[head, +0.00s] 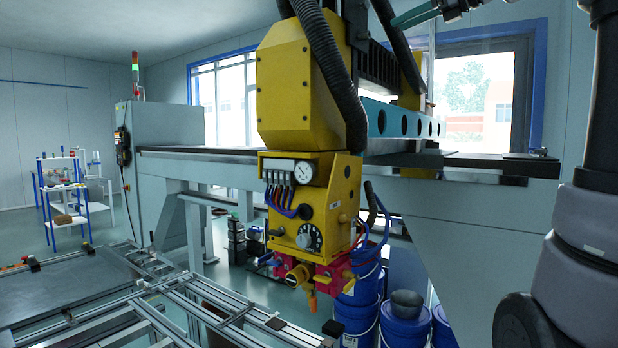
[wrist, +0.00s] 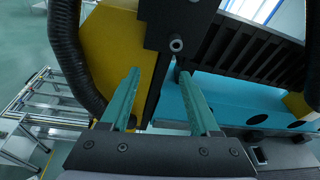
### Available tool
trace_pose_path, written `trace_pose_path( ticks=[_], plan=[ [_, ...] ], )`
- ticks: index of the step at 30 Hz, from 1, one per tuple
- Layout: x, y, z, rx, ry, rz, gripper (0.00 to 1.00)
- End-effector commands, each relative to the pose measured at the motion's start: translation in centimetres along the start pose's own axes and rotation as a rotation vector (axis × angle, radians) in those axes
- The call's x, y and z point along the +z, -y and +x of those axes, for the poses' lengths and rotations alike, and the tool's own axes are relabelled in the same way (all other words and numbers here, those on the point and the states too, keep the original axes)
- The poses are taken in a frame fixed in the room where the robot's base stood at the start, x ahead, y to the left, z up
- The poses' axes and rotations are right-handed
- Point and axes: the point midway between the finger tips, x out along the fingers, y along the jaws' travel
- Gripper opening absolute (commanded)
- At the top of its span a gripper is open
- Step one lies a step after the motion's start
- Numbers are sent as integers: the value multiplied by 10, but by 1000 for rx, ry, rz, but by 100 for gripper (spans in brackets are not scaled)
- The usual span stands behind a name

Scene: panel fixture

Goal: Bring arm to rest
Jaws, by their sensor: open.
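My gripper (wrist: 159,73) shows in the wrist view with its two green fingers apart and nothing between them. Behind the fingers are the yellow machine head and a dark bracket with a bolt; I cannot tell how far off they are. In the head view a green finger of my gripper (head: 413,16) shows at the top edge, right of the machine's black hoses, and the rest of it is partly cut off. My arm runs down the right side of the head view.
The yellow machine head (head: 290,95) with a control box (head: 310,205) hangs from a blue beam (head: 395,122) in the middle. A black corrugated hose (wrist: 68,55) runs beside it. Blue buckets (head: 405,325) stand below. An aluminium frame (head: 190,300) lies at lower left.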

Motion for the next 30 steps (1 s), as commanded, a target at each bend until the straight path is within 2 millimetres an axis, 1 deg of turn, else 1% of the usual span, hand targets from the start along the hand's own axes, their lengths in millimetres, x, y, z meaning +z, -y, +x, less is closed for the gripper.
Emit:
trace_pose_path(
  ticks=[1,2,3,5,6,8,9,11,12,15,18,21,22,30],
  plan=[
    [-27,-26,3,0,-77,-125,62],
    [-47,-40,4,3,-132,-213,62],
    [-72,-58,5,15,-201,-336,62],
    [-111,-83,4,47,-302,-521,62],
    [-137,-100,2,78,-365,-648,62],
    [-175,-125,-3,138,-455,-843,62],
    [-201,-141,-8,187,-510,-975,62],
    [-237,-162,-16,268,-582,-1167,62],
    [-259,-175,-22,324,-623,-1288,62],
    [-305,-199,-35,462,-697,-1554,62],
    [-336,-214,-45,571,-737,-1741,62],
    [-352,-221,-51,633,-754,-1840,62],
    [-354,-222,-51,643,-757,-1854,62],
    [-354,-222,-51,643,-757,-1854,62]
  ],
)
